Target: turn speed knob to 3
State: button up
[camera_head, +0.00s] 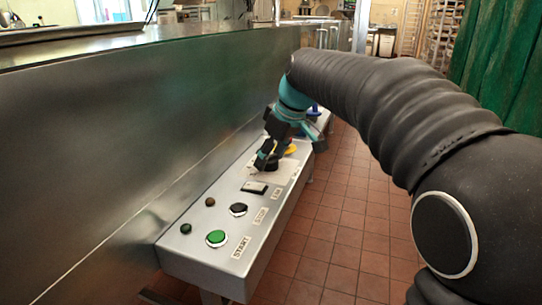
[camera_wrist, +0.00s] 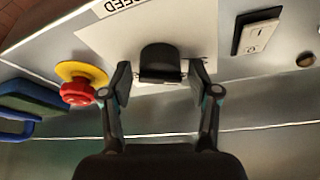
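The black speed knob (camera_wrist: 160,60) sits on a white plate (camera_wrist: 105,35), with the upside-down word SPEED at its top edge in the wrist view. My gripper (camera_wrist: 160,82) is open, with one finger on each side of the knob. A small gap shows between each finger pad and the knob, so I see no firm grip. In the head view my gripper (camera_head: 267,158) is low over the white plate (camera_head: 257,172) on the grey control panel (camera_head: 195,260) and hides part of the knob. The knob's pointer and the speed numbers cannot be read.
A red stop button (camera_wrist: 78,92) on a yellow ring is close to my left finger in the wrist view. A rocker switch (camera_wrist: 255,36) is to the right. A tall steel wall (camera_head: 100,130) runs alongside.

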dwell(0.3)
jog(key=v, duration=1.2)
jog(key=s+d+f+m+t+h, duration=0.1)
jog(key=s+d+f+m, duration=0.4)
jog(key=s+f, duration=0.6)
jog(key=s+d+f+m+t+h, duration=0.1)
jog(key=s+d+f+m, duration=0.4)
jog(key=s+f, duration=0.6)
jog(key=s+d+h, duration=0.1)
jog(key=s+d, duration=0.1)
jog(key=s, duration=0.1)
jog(key=shift+d+f+t+h, duration=0.2)
jog(key=shift+d+t+h, duration=0.1)
jog(key=shift+d+t, duration=0.1)
jog(key=shift+s, duration=0.1)
